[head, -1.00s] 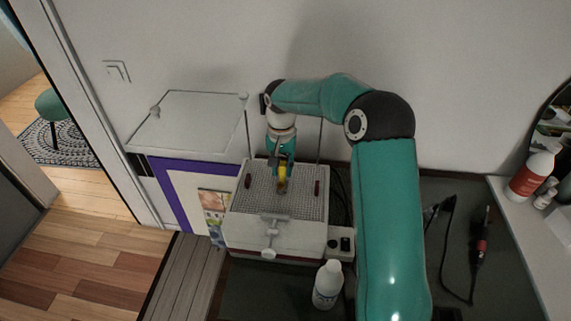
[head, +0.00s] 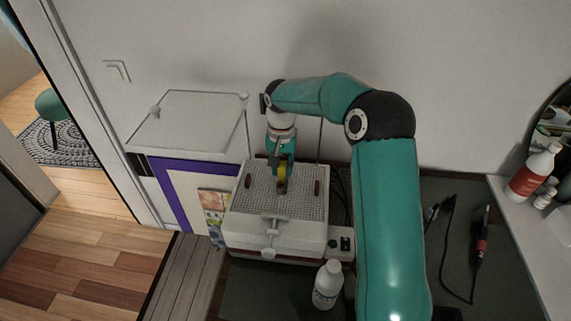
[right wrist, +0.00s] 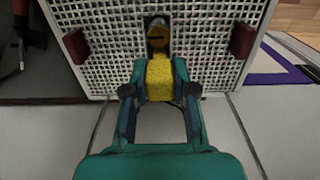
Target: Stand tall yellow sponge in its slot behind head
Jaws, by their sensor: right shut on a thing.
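The tall yellow sponge (head: 283,171) is between the fingers of my right gripper (head: 282,178), above the perforated bed of the white machine (head: 238,200). In the right wrist view my right gripper (right wrist: 160,92) is shut on the yellow sponge (right wrist: 160,77). A dark opening (right wrist: 157,20) with a brownish, rounded piece (right wrist: 158,37) in it shows just beyond the sponge's far end. I cannot tell whether the sponge touches the bed or enters the opening. A pale carriage (head: 270,236) sits at the machine's front. My left gripper is not in view.
Two dark red blocks flank the bed, one at the left (head: 247,180) and one at the right (head: 317,187). A white bottle (head: 327,284) stands in front of the machine. A red-handled tool (head: 482,245) with a cable lies at the right. A raised lid (head: 190,120) is behind left.

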